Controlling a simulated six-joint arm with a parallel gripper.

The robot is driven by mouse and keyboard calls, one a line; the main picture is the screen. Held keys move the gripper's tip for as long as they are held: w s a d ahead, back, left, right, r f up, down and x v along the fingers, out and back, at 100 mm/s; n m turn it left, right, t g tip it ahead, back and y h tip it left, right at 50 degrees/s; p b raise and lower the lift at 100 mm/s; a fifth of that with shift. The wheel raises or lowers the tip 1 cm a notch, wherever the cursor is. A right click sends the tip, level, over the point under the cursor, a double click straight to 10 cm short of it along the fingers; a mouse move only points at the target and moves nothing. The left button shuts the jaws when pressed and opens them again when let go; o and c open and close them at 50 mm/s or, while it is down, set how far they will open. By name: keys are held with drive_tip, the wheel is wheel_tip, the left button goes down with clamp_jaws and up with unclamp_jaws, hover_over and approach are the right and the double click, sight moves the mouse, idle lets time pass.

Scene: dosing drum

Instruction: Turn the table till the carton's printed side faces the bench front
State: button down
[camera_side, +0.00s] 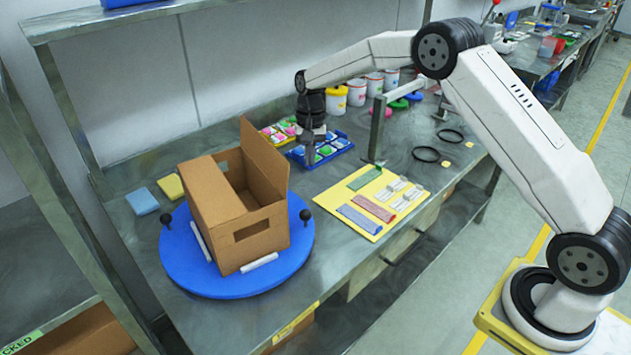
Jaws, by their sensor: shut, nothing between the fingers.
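A brown cardboard carton (221,219) stands upright on a round blue turntable (290,265) at the left of the bench. One flap stands up at its right; its top is partly open. A handle cut-out (251,230) shows in the face towards the camera. No print shows on the visible faces. White strips (259,263) lie against the carton's base. Black knobs stand at the turntable's left rim (167,220) and right rim (305,215). My gripper (310,157) is shut and empty, pointing down behind and right of the carton, apart from the turntable.
A blue tray (342,148) of small coloured pieces lies near my gripper. A yellow board (360,228) with strips lies right of the turntable. A metal post (377,130) stands beyond it. Sponges (142,201) lie at left; white tubs (356,93) stand at the back.

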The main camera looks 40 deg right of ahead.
drive_tip(key=shift+w+d+f+m+g+y, duration=0.2)
drive_tip(key=shift+w+f+m, duration=0.1)
drive_tip(key=shift+w+f, duration=0.25)
drive_tip(key=shift+w+d+f+m+g+y, duration=0.1)
drive_tip(key=shift+w+d+f+m+g, duration=0.15)
drive_tip(key=shift+w, duration=0.4)
drive_tip(key=shift+a+f, duration=0.1)
drive_tip(key=x, duration=0.9)
drive_tip(key=shift+f, duration=0.4)
drive_tip(key=shift+s+a+r, duration=0.2)
drive_tip(key=shift+s+a, duration=0.5)
drive_tip(key=shift+s+a+r, duration=0.2)
drive_tip(key=shift+s+a, duration=0.45)
drive_tip(key=shift+a, duration=0.1)
drive_tip(key=shift+s+a+m+t, duration=0.25)
drive_tip(key=shift+s+a+m, duration=0.15)
drive_tip(key=shift+s, duration=0.2)
